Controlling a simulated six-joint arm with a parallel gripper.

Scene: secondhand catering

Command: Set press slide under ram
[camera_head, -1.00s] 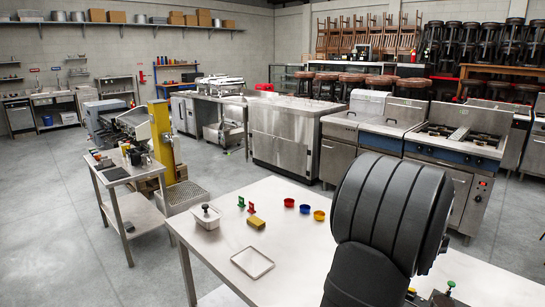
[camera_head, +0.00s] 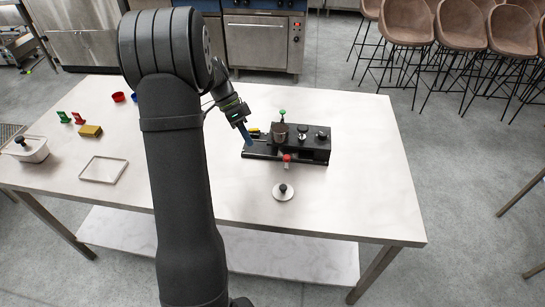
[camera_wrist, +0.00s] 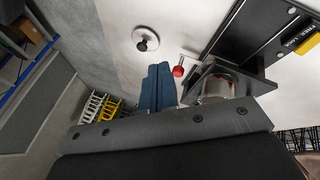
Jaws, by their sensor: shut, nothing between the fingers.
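The black press (camera_head: 315,150) stands on the steel table, with a metal cylinder (camera_head: 280,131) at its left part and dark knobs on top. The cylinder also shows in the wrist view (camera_wrist: 216,88). A flat black slide or base part (camera_head: 262,153) extends left at the front; I cannot tell which it is. A red knob (camera_head: 287,158) is at the front and a green knob (camera_head: 282,112) behind. My gripper (camera_head: 247,140) has its blue fingers shut and empty, pointing down at the press's left end. In the wrist view, the fingers (camera_wrist: 158,75) are beside the red knob (camera_wrist: 178,71); contact is unclear.
A pale disc with a black knob (camera_head: 283,192) lies in front of the press. The table's right part is clear.

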